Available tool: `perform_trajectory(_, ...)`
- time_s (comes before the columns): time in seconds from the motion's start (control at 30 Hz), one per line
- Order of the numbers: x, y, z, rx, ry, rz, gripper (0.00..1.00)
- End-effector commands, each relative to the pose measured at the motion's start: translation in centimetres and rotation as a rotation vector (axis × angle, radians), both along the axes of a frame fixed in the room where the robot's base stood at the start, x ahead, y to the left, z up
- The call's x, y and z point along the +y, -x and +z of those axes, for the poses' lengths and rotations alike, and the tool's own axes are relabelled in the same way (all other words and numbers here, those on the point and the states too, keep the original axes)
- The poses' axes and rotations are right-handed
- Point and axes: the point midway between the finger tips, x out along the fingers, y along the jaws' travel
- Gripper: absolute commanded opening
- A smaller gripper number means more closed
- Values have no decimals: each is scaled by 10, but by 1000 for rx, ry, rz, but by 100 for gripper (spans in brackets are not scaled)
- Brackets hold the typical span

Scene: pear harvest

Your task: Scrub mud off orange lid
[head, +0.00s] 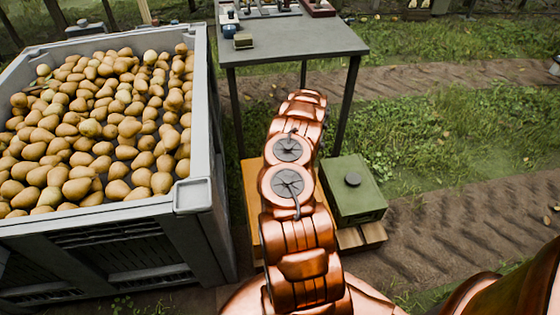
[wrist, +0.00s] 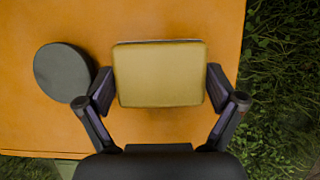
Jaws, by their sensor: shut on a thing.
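The orange lid (wrist: 190,125) fills most of the wrist view, with a round dark knob (wrist: 62,72) at its left. My gripper (wrist: 160,88) is shut on a yellow block with rounded corners (wrist: 160,75), one finger at each side. The block is over the lid; I cannot tell whether it touches it. I make out no clear mud patch on the visible part. In the head view my arm hides the gripper and block.
A green box (head: 350,205) with a dark knob stands right of the orange lid. A grey table (head: 300,42) with small items is behind. A large grey crate (head: 194,196) full of pears is at left. Grass and dirt lie open to the right.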

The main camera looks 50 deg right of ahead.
Motion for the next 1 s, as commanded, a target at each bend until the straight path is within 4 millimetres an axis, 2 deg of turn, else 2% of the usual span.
perform_trajectory(0.3,11,14,0,1,-1,-1,60)
perform_trajectory(0.77,-8,28,-1,0,0,-1,60)
perform_trajectory(1.0,-14,22,-2,0,4,-2,60)
